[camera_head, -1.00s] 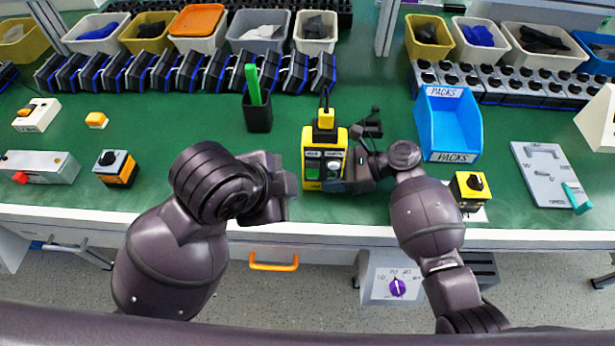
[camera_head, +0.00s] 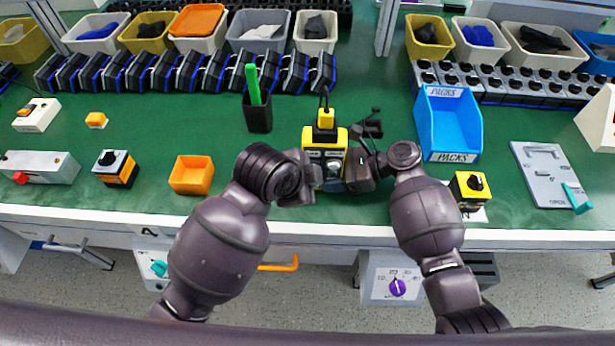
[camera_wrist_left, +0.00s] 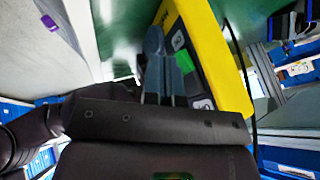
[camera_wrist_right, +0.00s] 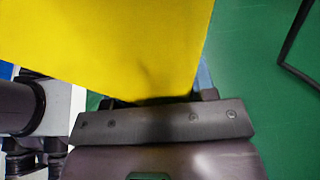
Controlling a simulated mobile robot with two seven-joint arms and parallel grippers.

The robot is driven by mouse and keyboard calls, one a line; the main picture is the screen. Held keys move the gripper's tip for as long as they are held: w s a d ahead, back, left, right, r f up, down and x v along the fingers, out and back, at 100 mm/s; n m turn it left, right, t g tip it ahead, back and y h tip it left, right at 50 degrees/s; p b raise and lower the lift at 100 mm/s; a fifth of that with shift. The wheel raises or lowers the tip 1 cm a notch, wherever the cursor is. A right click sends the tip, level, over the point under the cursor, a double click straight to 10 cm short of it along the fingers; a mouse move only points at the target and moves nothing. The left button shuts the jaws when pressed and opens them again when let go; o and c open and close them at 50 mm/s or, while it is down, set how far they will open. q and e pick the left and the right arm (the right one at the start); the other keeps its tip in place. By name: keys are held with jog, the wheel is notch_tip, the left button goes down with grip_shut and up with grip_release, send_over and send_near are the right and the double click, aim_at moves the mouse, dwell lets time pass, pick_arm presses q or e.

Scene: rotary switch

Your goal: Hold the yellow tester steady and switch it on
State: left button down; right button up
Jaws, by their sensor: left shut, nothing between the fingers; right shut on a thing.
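The yellow and black tester (camera_head: 326,138) stands on the green bench in the middle of the head view, with its lower part hidden behind my grippers. My right gripper (camera_head: 350,180) is shut on the tester's right side, and the tester's yellow side (camera_wrist_right: 110,45) fills much of the right wrist view. My left gripper (camera_head: 312,180) is shut and empty at the tester's front face. In the left wrist view, its closed fingers (camera_wrist_left: 157,60) are close to the panel of the tester (camera_wrist_left: 200,50), where dark keys show. I cannot tell whether the fingertips touch the panel.
A black cup with a green pen (camera_head: 257,110) stands behind left of the tester. A blue bin (camera_head: 447,125) is to the right, and a yellow box with a black knob (camera_head: 470,187) stands near the front edge. An orange box (camera_head: 191,176) is at left.

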pick_arm(q)
jog(key=shift+w, duration=0.3)
jog(key=shift+w+f+t, duration=0.15)
jog(key=shift+w+t, duration=0.1)
jog(key=shift+t, duration=0.15)
jog(key=shift+r, duration=0.25)
jog(key=shift+r, duration=0.65)
jog(key=s+a+r, duration=0.3)
jog(key=s+r, duration=0.4)
jog(key=s, duration=0.3)
jog(key=shift+a, duration=0.3)
